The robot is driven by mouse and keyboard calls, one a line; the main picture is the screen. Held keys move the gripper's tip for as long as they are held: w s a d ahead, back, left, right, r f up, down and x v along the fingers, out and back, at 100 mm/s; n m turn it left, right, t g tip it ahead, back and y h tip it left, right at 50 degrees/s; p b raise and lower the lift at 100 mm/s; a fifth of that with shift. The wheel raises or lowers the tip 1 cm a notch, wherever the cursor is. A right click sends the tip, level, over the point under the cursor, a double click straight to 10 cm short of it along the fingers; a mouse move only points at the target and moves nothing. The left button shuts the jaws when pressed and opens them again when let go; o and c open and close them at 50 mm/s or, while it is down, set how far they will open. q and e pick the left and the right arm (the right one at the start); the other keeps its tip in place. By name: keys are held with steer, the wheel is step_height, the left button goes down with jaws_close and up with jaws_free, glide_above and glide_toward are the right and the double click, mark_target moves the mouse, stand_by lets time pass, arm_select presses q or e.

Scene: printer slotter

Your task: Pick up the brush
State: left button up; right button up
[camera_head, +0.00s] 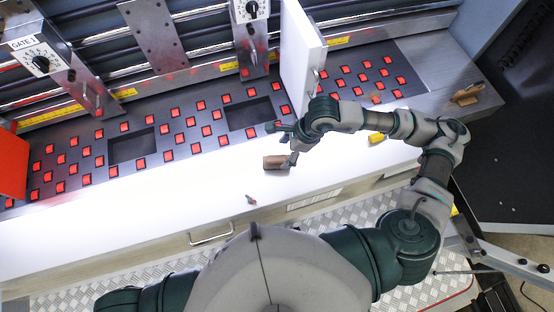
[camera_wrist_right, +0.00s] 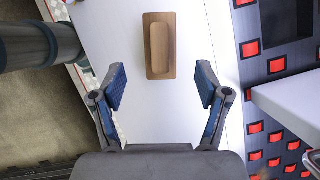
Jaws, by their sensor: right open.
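A brown wooden brush (camera_head: 272,162), a flat rectangular block with a raised grip along its middle, lies on the white counter in the head view. It also shows at the top centre of the right wrist view (camera_wrist_right: 160,45), lengthwise between the lines of the two fingers. My right gripper (camera_head: 290,160) is beside the brush's right end in the head view. In the wrist view the right gripper (camera_wrist_right: 161,84) is open and empty, its blue-padded fingertips short of the brush. My left gripper is out of view.
The white counter (camera_head: 150,215) is mostly clear, with a small object (camera_head: 250,199) near its front edge. A panel of red squares lies behind, with an upright white panel (camera_head: 301,55). Another brown wooden object (camera_head: 467,93) lies at the far right; something yellow (camera_head: 377,137) is near my forearm.

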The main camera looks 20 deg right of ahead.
mark_target(274, 161)
steer(key=shift+x, duration=1.05)
steer(key=x, duration=0.2)
steer(key=p+x, duration=0.1)
steer(key=x, duration=0.2)
steer(key=shift+w+a+r+p, duration=0.2)
steer(key=shift+a+p, duration=0.1)
steer(key=shift+a, duration=0.1)
steer(key=shift+a+f, duration=0.1)
steer(key=shift+f, duration=0.15)
steer(key=c, duration=1.3)
